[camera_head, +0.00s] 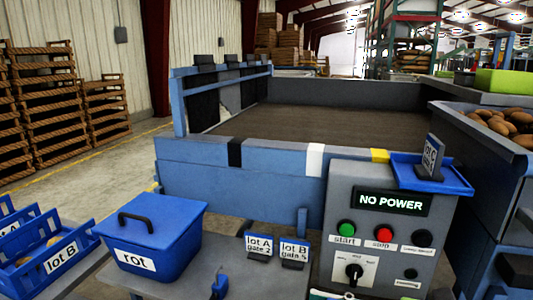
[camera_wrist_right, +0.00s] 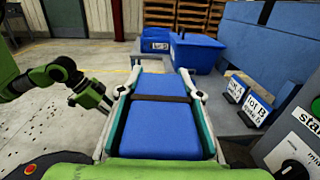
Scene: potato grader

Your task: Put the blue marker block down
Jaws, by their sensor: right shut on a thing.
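The blue marker block (camera_wrist_right: 155,125) fills the middle of the right wrist view, with a dark band across it. My right gripper (camera_wrist_right: 159,92) is shut on it, one pale finger along each side. My left gripper (camera_wrist_right: 88,100), green with dark fingers, hangs over the floor at the left of that view; its fingers look apart and empty. In the head view, a small blue thing with a dark part (camera_head: 220,286) shows at the bottom edge; I cannot tell whether it is the held block.
The lidded rot bin (camera_head: 152,238) stands on the grey bench (camera_head: 190,262), beside the lot A (camera_head: 259,246) and lot B (camera_head: 295,252) signs. The control panel (camera_head: 385,235) reads NO POWER. A blue tray (camera_head: 440,178) on it holds an upright lot C sign (camera_head: 430,158).

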